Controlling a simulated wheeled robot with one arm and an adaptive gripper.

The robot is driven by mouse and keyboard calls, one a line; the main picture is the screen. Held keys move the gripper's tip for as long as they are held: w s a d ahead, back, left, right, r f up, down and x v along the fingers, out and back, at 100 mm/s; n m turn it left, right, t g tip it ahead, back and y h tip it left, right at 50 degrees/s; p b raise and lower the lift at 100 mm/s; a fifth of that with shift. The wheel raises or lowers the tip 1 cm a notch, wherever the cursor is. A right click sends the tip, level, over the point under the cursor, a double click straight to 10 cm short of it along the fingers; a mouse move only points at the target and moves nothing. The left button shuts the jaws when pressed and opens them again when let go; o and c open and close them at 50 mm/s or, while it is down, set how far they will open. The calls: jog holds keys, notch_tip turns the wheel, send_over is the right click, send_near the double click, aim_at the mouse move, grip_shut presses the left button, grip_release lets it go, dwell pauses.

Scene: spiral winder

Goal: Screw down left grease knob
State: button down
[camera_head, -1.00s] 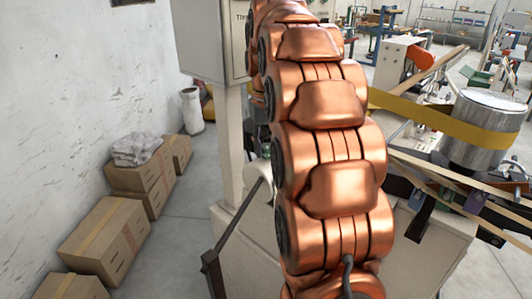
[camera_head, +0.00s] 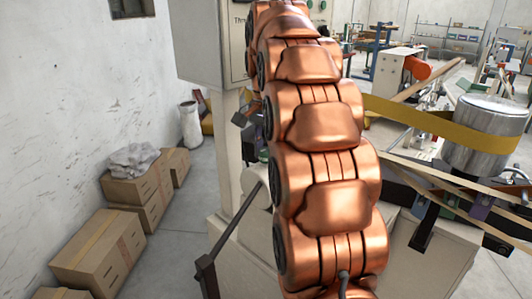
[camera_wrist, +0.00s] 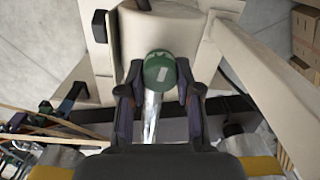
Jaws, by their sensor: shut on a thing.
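A green round-topped knob (camera_wrist: 160,70) with a pale label is in the upper middle of the wrist view. My gripper (camera_wrist: 160,92) has one dark finger on each side of it and is shut on it. A shiny silver part (camera_wrist: 152,115) shows just below the knob, between the fingers. Whether this is the left grease knob cannot be told from this view alone. In the head view my copper arm covers the middle, and the knob and the fingertips cannot be made out there.
The cream machine body (camera_wrist: 176,28) lies right behind the knob, with a post (camera_wrist: 250,75) at its right. In the head view, a metal drum (camera_head: 484,148) with a yellow band stands right. Cardboard boxes (camera_head: 100,255) line the left wall, with clear floor beside them.

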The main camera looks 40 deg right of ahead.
jog(key=m, duration=0.6)
jog(key=shift+s+b, duration=0.1)
jog(key=shift+b, duration=0.2)
jog(key=m, duration=0.7)
jog(key=shift+s, duration=0.1)
dwell(0.3)
jog(key=c, duration=0.8)
grip_release()
